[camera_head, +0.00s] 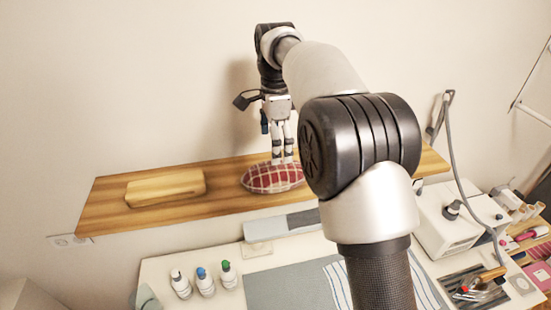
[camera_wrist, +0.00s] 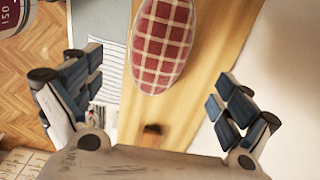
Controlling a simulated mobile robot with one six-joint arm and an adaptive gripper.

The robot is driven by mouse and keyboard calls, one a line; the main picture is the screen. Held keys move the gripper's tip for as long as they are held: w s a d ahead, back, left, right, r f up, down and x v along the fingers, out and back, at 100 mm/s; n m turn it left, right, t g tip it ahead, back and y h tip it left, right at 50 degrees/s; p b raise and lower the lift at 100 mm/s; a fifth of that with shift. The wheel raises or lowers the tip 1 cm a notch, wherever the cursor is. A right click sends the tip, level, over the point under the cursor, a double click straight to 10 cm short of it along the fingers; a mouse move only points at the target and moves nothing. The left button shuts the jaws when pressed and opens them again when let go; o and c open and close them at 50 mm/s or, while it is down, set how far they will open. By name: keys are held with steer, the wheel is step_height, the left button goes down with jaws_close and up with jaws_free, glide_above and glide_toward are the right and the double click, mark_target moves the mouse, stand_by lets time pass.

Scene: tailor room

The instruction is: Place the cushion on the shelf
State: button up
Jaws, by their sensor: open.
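The cushion (camera_head: 272,178) is an oval, red and white checked piece lying on the wooden shelf (camera_head: 105,208). In the wrist view the cushion (camera_wrist: 163,45) lies on the light wood of the shelf (camera_wrist: 200,100), close to the shelf edge above the table. My gripper (camera_head: 281,158) is over the shelf, just above and behind the cushion in the head view. In the wrist view my gripper's fingers (camera_wrist: 160,90) are spread wide, with nothing between them, and the cushion is beyond them. The cushion's right end is partly hidden by my arm in the head view.
A wooden block (camera_head: 165,187) lies on the left of the shelf. Below is a table with several small bottles (camera_head: 204,282), a grey mat (camera_head: 285,287) and striped cloth. A white machine (camera_head: 447,222) with a hose stands at right. The wall is close behind the shelf.

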steer(key=shift+r, duration=0.95)
steer(key=shift+s+d+r, duration=0.1)
steer(key=shift+d+r, duration=0.05)
steer(key=shift+r, duration=0.05)
steer(key=s+d+r+n+t, duration=0.1)
steer(key=s+d+r+n, duration=0.3)
steer(key=s, duration=0.4)
steer(key=s+d+r+n+t, duration=0.1)
steer(key=s+d+r+n, duration=0.25)
steer(key=s, duration=0.55)
steer(key=s+d+f+n+t, duration=0.1)
steer(key=s+f+n, duration=0.3)
steer(key=s, duration=0.5)
steer(key=s+d+f+n+t, duration=0.1)
steer(key=s+d+f+n, duration=0.2)
steer(key=s, duration=0.6)
step_height(320, 180, down, 2)
steer(key=shift+d+f+n+t, duration=0.2)
steer(key=shift+f+n+t, duration=0.1)
steer(key=shift+n, duration=0.35)
steer(key=shift+s, duration=0.1)
